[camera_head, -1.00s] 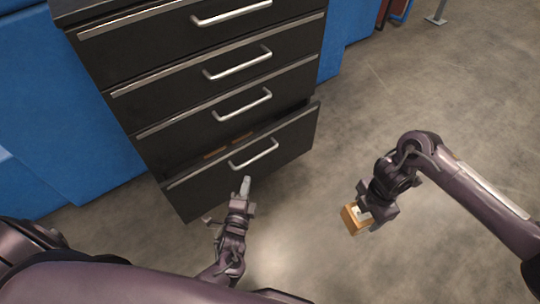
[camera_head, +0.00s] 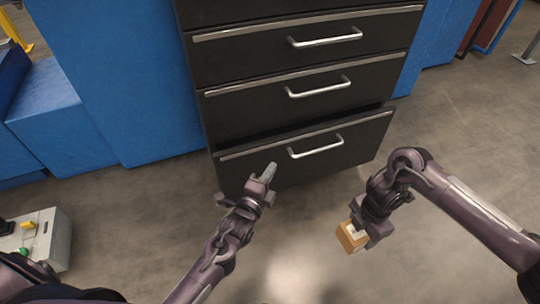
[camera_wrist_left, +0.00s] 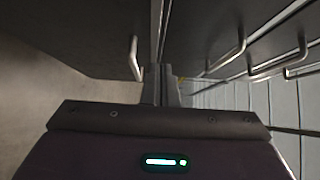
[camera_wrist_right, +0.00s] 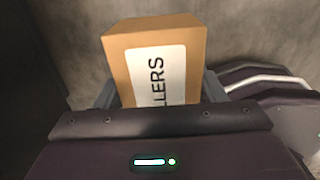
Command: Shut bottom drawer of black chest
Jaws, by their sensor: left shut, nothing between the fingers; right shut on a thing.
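The black chest (camera_head: 300,112) stands ahead with silver bar handles. Its bottom drawer (camera_head: 345,155) is pulled out a little, with a dark gap above its front. The drawer's handle (camera_head: 315,147) also shows in the left wrist view (camera_wrist_left: 134,58). My left gripper (camera_head: 268,172) is shut and empty, its fingertips at the left part of the drawer front; whether they touch it I cannot tell. In the left wrist view the fingers (camera_wrist_left: 160,85) point at the drawer's edge. My right gripper (camera_head: 362,232) is shut on an orange-brown box (camera_wrist_right: 153,65) with a white label.
Blue blocks (camera_head: 115,80) stand left of the chest and more blue shows behind its right side. A grey case (camera_head: 45,238) with small coloured items is at the lower left. The concrete floor (camera_head: 470,140) on the right is clear.

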